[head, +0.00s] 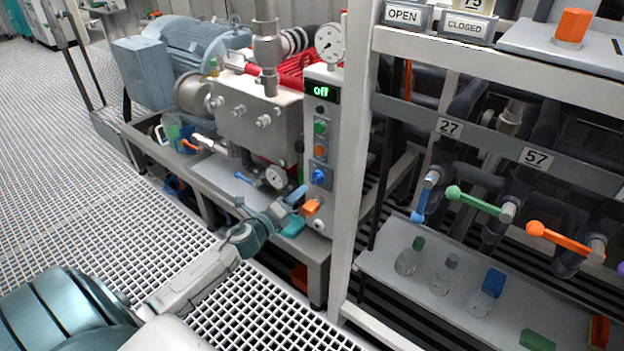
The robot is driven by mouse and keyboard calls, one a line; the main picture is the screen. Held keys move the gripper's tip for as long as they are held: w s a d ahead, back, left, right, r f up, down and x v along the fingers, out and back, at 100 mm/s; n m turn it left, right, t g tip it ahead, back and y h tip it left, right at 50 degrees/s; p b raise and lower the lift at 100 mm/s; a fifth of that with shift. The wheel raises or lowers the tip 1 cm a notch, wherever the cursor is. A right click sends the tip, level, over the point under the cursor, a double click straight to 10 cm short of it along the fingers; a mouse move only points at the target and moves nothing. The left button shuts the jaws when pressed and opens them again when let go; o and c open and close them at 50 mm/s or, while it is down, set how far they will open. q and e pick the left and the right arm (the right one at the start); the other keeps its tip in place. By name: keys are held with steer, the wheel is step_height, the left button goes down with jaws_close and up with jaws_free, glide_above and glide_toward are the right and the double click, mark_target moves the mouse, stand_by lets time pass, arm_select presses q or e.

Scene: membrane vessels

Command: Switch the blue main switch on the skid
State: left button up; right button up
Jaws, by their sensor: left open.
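The blue main switch (319,176) is a small knob low on the grey control panel (318,106) of the skid. The panel's display (321,92) reads "Off" in green. My left gripper (296,211) is open at the foot of the panel, below and slightly left of the switch. I see no contact with the switch. An orange part (311,207) shows by its fingertips; I cannot tell whether they touch it. My right gripper is not in view.
Green (320,128) and orange (320,150) buttons sit above the switch. A white frame post (354,160) stands close to the right of the panel. Beyond it are valves with coloured handles and a shelf (385,262) with bottles. Open grating floor (60,160) lies left.

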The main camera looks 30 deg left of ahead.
mark_target(315, 181)
arm_select(q)
steer(key=w+p, duration=0.1)
steer(key=w, duration=0.1)
steer(key=w+p, duration=0.1)
steer(key=w, duration=0.2)
steer(key=shift+d+r, duration=0.2)
steer(key=shift+w+f, duration=0.15)
steer(key=shift+w, duration=0.85)
steer(key=shift+w+d, duration=0.1)
steer(key=shift+w, duration=0.35)
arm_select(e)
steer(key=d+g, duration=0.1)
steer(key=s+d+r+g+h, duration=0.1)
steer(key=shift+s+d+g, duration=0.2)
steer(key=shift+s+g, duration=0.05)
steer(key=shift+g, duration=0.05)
arm_select(q)
steer(key=c, duration=1)
